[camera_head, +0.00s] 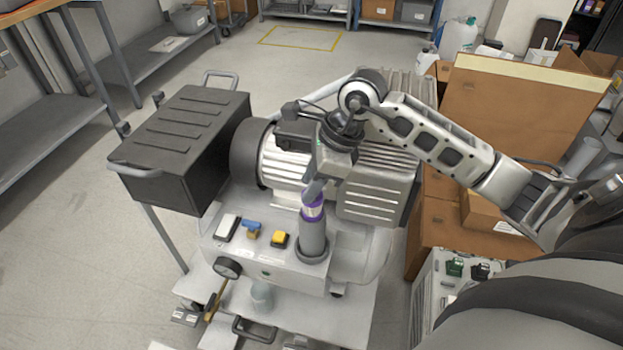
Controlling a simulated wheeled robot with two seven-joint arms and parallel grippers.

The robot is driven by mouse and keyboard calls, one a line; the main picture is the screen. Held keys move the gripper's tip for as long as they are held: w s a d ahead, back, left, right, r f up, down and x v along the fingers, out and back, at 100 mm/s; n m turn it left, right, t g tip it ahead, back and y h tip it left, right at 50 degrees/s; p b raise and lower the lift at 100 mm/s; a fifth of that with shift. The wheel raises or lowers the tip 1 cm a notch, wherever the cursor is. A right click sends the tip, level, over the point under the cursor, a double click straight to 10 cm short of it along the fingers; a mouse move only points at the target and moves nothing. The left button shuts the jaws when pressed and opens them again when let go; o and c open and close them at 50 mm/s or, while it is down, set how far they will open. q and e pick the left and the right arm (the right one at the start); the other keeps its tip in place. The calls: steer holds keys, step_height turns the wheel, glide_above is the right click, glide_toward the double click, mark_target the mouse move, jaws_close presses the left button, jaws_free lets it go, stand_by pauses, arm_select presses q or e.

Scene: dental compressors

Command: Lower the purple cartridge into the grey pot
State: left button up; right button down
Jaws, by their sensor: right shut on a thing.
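The grey pot (313,238) is a short upright cylinder on the front right of the compressor's white base. The cartridge lines up with the pot's mouth, and its lower end is hidden; I cannot tell how deep it sits. My right gripper (314,190) comes down from above and is shut on the top of the cartridge. Its fingers are partly hidden by its own body. My left gripper is not in view.
The compressor motor (283,165) stands just behind the pot. A yellow switch (279,239) and a blue-handled valve (252,228) are left of it. A black toolbox-like cart (180,140) stands at left, cardboard boxes (520,115) at right.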

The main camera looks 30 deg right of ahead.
steer(key=shift+f+b, duration=0.45)
steer(key=shift+f, duration=0.15)
steer(key=shift+f+b, duration=0.55)
steer(key=shift+f, duration=0.1)
steer(key=shift+f+b, duration=1.05)
steer(key=shift+f, duration=0.05)
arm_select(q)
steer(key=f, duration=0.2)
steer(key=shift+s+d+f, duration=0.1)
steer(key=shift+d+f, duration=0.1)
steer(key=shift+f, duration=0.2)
arm_select(e)
steer(key=shift+f, duration=0.2)
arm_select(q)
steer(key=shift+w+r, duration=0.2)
arm_select(e)
steer(key=c, duration=0.9)
jaws_free()
steer(key=shift+r, duration=0.1)
